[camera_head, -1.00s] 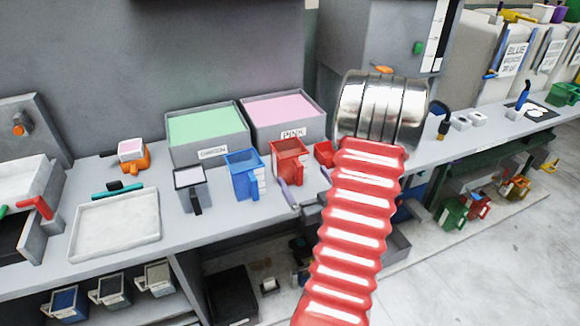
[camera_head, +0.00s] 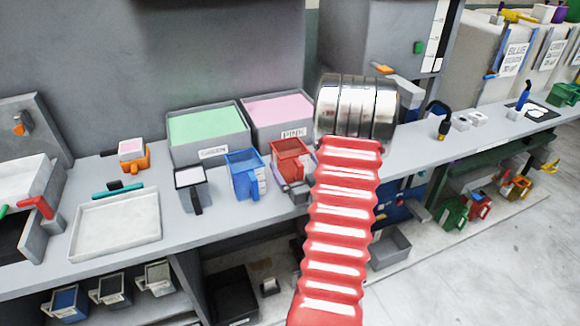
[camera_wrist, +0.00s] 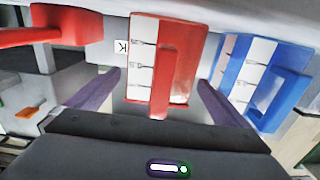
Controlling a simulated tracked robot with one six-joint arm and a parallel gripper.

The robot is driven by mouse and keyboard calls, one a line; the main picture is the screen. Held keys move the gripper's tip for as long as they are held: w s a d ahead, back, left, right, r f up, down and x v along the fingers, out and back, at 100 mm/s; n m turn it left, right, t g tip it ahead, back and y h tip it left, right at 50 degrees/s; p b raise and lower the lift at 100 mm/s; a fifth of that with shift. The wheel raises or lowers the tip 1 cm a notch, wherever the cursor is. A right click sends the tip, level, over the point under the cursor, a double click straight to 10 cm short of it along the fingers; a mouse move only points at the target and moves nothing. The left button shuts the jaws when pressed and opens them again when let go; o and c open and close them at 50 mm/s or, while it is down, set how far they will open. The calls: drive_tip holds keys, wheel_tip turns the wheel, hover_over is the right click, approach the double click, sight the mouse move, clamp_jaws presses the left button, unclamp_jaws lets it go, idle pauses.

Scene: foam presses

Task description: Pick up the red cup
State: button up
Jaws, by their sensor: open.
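The red cup (camera_head: 288,150) stands upright on the grey counter, just right of the blue cup (camera_head: 242,172) and in front of the pink bin. In the wrist view the red cup (camera_wrist: 186,62) is straight ahead, with its handle facing me and white marked strips on its side. My gripper (camera_wrist: 160,90) is open, its two purple-grey fingers to either side of the handle; I cannot tell whether they touch the cup.
The blue cup (camera_wrist: 272,88) is close to the right finger in the wrist view. Another red object (camera_wrist: 62,26) is at upper left. The green bin (camera_head: 208,150) and pink bin (camera_head: 318,128) stand behind the cups. A grey-black cup (camera_head: 192,188) and a white tray (camera_head: 115,228) are further left.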

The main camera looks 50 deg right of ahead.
sight(284, 147)
drive_tip(key=x, duration=0.4)
drive_tip(key=shift+w, duration=0.1)
drive_tip(key=shift+r, duration=0.1)
idle(0.3)
drive_tip(key=c, duration=1.2)
drive_tip(key=shift+r, duration=5)
